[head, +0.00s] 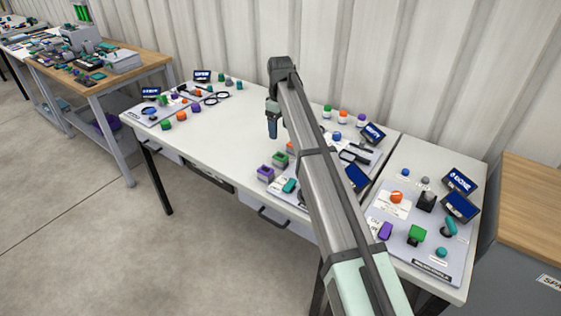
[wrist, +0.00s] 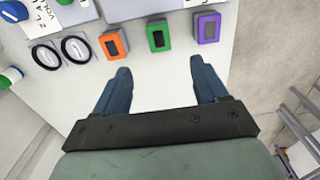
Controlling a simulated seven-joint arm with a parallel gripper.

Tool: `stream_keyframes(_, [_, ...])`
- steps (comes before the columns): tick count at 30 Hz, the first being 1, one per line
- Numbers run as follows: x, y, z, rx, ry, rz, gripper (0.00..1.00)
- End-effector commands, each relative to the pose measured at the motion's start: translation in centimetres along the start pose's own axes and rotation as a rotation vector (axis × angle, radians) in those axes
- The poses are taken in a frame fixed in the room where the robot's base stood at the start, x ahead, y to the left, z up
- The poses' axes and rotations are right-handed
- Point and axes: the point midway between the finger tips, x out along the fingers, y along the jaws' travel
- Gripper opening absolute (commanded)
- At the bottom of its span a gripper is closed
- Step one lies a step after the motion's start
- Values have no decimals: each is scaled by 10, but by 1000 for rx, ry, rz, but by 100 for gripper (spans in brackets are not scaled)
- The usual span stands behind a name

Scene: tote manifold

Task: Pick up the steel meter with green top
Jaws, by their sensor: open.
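Which object is the steel meter with green top is not certain from these views. A small green box (head: 280,160) with a dark inset face stands between a purple and an orange box on the middle table; the green box (wrist: 158,36) also shows ahead of the fingers in the wrist view. A small green-capped piece (head: 327,111) with a pale body stands near the wall. My gripper (head: 272,136) hangs above the table, left of these, pointing down. Its two blue fingers (wrist: 158,84) are spread wide with only bare table between them.
The purple box (wrist: 206,28) and orange box (wrist: 113,43) flank the green one closely. Black rings (wrist: 62,51) lie left of them. Dark screens and a pale panel crowd the table's right half. Bare white tabletop (head: 215,135) lies left of my gripper.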

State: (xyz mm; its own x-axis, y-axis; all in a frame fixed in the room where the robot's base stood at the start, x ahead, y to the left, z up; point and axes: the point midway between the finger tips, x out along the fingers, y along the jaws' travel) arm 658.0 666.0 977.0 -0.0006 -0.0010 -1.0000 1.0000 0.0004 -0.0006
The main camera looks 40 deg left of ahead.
Motion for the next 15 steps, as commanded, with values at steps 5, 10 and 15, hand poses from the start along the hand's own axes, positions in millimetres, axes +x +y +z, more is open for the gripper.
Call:
stream_keyframes(5, [15,0,0,0,-1,-1,72])
stream_keyframes(10, [42,0,1,0,-1,-1,72])
stream_keyframes(15, [70,0,1,0,0,-1,72])
